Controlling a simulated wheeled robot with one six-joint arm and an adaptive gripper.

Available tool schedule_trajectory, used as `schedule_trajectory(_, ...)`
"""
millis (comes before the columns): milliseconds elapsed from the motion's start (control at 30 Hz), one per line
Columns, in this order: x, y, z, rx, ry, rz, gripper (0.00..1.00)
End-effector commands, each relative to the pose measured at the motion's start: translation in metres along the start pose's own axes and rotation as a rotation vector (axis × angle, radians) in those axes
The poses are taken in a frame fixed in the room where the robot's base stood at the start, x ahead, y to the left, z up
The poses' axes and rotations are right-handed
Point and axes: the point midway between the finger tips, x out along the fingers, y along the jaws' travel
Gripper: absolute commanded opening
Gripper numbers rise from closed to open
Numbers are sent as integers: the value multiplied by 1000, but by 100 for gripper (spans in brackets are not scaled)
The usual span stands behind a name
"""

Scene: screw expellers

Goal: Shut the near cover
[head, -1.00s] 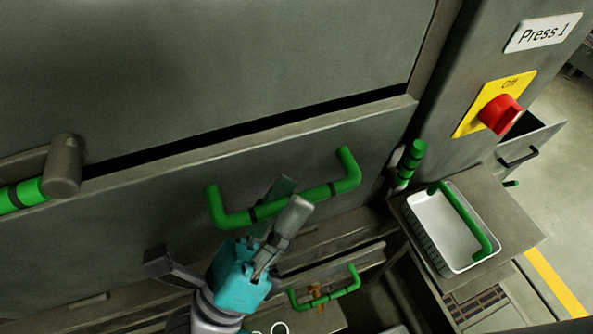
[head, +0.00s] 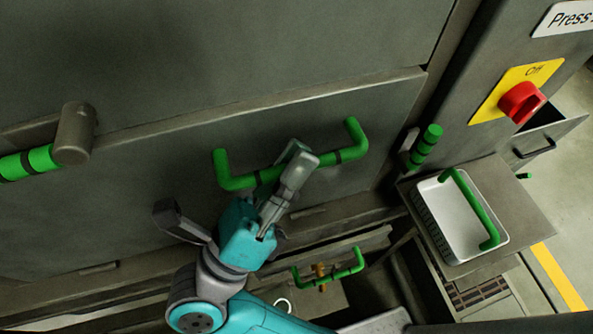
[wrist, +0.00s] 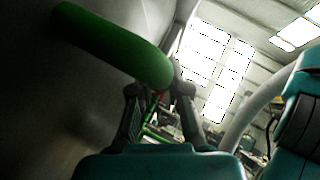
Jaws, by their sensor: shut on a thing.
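The near cover (head: 150,185) is a large grey metal panel across the front of the press. A green U-shaped handle (head: 233,182) with dark bands is fixed to it. My gripper (head: 295,160) is shut on the middle of this handle, its fingers on either side of the bar. In the wrist view the green handle (wrist: 115,45) runs into my fingers (wrist: 160,95), which hide its middle. The panel's top edge shows just below the grey upper body (head: 220,50), and no dark gap shows between them.
At the right stand a white tray with a green handle (head: 470,205), a green banded lever (head: 425,147) and a red switch (head: 521,102) on a yellow plate. A green lever (head: 30,162) sits at the left. A smaller green handle (head: 340,272) is below.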

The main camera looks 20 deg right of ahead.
Motion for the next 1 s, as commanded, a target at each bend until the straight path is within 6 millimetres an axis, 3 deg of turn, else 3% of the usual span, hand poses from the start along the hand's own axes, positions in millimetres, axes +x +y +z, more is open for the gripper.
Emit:
schedule_trajectory(300, 4, 9, 5, 0, -4, 6, 0)
schedule_trajectory(333, 4, 9, 5, 0, -4, 6, 18)
schedule_trajectory(433, 4, 9, 5, -1, -4, 5, 41)
schedule_trajectory(767, 2, 8, 4, -1, -3, 4, 41)
schedule_trajectory(1000, -26, 8, 5, -1, -6, 6, 41)
